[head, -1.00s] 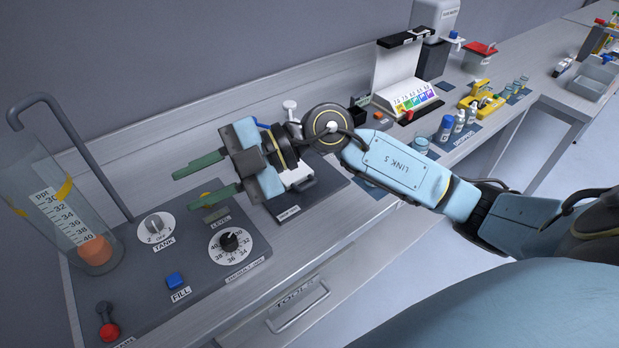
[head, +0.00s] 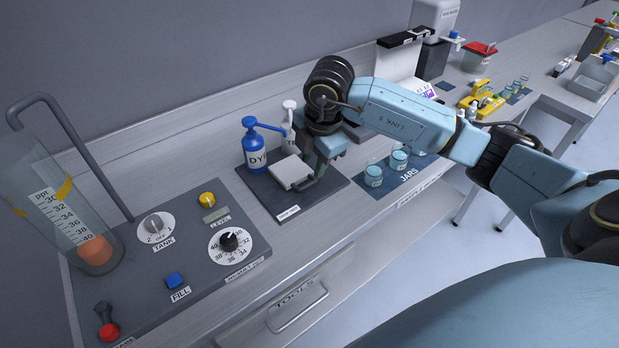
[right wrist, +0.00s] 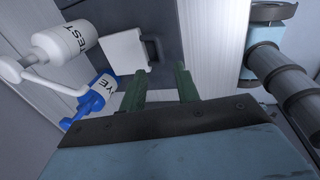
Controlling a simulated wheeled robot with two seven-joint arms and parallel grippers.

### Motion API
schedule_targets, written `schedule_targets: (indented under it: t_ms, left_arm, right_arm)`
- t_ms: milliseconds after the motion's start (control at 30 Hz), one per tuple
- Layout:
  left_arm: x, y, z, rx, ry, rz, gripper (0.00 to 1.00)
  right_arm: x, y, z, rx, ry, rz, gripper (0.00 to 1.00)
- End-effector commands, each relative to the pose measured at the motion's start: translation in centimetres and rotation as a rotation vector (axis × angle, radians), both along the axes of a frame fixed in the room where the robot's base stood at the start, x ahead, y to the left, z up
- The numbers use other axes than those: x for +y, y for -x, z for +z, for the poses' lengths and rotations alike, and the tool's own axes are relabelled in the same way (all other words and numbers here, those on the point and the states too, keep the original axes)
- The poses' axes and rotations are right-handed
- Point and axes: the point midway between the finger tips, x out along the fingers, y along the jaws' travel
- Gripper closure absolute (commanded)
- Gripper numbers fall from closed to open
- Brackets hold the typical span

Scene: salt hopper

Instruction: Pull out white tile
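The white tile (head: 290,171) lies on a dark mat (head: 268,196) on the bench, with a dark handle at its right end. It also shows in the right wrist view (right wrist: 124,54), where the handle (right wrist: 153,50) is at its right side. My right gripper (head: 317,176) points down beside the tile's handle end, partly hidden by its own wrist in the head view. In the right wrist view its two green fingers (right wrist: 159,85) are apart with nothing between them, and they are apart from the handle. My left gripper is not in view.
A blue dye bottle (head: 254,151) and a white bottle (head: 289,122) stand behind the tile. Several jars (head: 373,174) stand on a mat to the right. A control panel (head: 205,262) with knobs is left. The bench front has a drawer handle (head: 297,307).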

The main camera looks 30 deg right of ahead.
Motion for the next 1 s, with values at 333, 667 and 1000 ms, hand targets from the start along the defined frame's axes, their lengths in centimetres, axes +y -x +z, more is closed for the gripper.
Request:
schedule_targets:
  t_ms: [333,667,1000]
  left_arm:
    - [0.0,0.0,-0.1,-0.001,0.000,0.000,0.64]
    - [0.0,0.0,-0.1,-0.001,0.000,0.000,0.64]
    - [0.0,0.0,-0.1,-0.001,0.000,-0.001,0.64]
  right_arm:
    - [0.2,-1.1,-5.9,0.001,-0.003,0.002,0.68]
    - [0.2,-1.4,-6.9,-0.001,-0.002,0.002,0.68]
    - [0.2,-1.4,-6.9,-0.001,-0.003,0.003,0.98]
